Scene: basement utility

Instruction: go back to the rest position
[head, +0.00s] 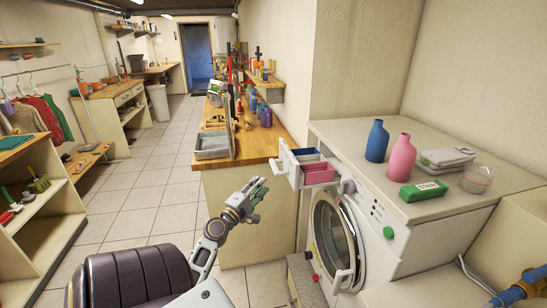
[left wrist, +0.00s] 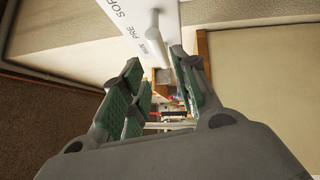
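My left gripper (head: 262,186) is raised in front of the washing machine, left of its open detergent drawer (head: 283,168) and apart from it in the head view. In the left wrist view its green-padded fingers (left wrist: 158,70) stand apart with nothing held between them. The drawer front (left wrist: 135,14), with lettering and a pale handle, shows beyond the fingertips. The drawer has a blue and a pink compartment. My right gripper is in neither view.
A wooden workbench (head: 185,154) is ahead. Tiled floor (head: 150,195) is free at left, beside shelves (head: 45,250).

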